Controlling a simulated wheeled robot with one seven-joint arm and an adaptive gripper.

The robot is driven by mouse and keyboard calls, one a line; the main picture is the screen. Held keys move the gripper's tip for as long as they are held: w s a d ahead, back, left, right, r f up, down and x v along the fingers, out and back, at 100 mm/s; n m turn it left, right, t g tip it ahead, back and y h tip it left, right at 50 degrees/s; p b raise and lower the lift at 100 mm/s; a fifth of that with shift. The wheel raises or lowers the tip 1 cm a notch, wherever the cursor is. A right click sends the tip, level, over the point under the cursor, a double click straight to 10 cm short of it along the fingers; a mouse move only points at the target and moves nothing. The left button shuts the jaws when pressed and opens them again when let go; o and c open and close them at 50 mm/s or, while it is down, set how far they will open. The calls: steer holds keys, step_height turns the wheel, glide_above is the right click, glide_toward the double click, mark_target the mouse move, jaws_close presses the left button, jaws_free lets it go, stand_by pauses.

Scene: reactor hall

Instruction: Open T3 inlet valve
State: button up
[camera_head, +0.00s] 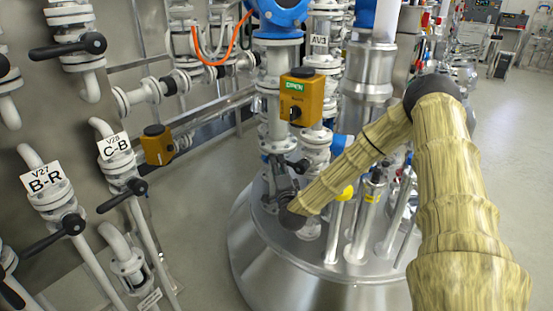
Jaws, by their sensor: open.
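No label reading T3 is legible in the head view, so I cannot tell which valve is the T3 inlet valve. A vertical pipe stack with an orange actuator box (301,97) marked OPEN in green rises from the steel vessel top. My arm, in a yellowish sleeve, reaches in from the right and bends down to the left. My dark gripper (285,164) is small at its end, low beside this pipe stack. It looks open; whether it touches anything there is unclear. The arm hides part of the vessel's fittings.
Left wall pipes carry black lever handles, with tags V27 B-R (44,179) and V28 C-B (115,146). A second orange box (157,145) sits behind them. An AV3 tag (319,40) is on a rear pipe. The vessel (300,270) fills the lower middle; floor at right is clear.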

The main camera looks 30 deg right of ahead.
steer(key=shift+x, duration=2.4)
steer(key=shift+c, duration=0.2)
jaws_close()
